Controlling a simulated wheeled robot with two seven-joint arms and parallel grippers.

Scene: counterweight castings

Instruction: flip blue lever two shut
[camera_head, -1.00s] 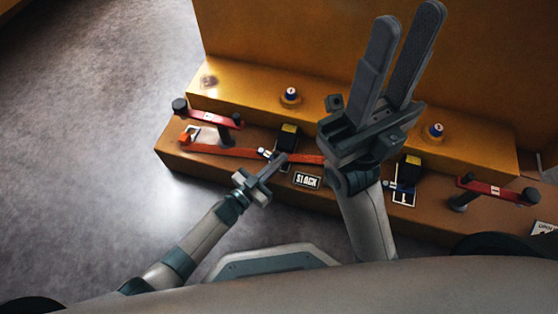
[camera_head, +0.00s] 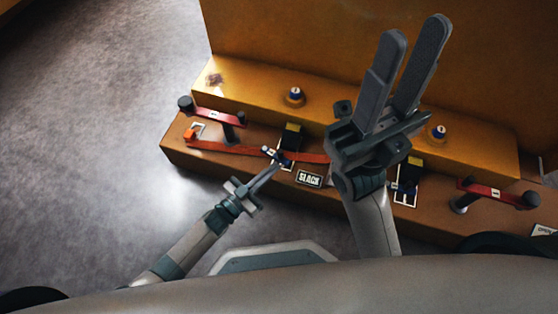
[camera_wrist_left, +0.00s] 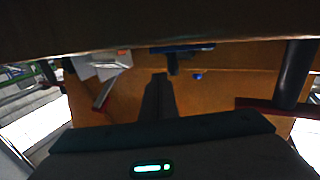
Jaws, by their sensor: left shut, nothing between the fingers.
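The left blue lever (camera_head: 279,156) sits below a black and yellow block on the ledge, over the orange strap. A second blue lever (camera_head: 405,188) sits on the right, partly behind my right arm. I cannot read which is number two, nor be sure of either lever's position. My left gripper (camera_head: 274,169) is shut and empty, its tip just below and close to the left lever; contact is unclear. In the left wrist view its dark fingers (camera_wrist_left: 158,97) point toward a blue bar (camera_wrist_left: 182,48). My right gripper (camera_head: 421,48) is open and empty, raised in front of the orange casting.
A red handle (camera_head: 215,117) stands left on the ledge and another red handle (camera_head: 490,191) right. Blue-topped knobs (camera_head: 295,94) (camera_head: 438,132) are on the upper step. A STACK-like label (camera_head: 309,179) lies between the levers. The floor at left is clear.

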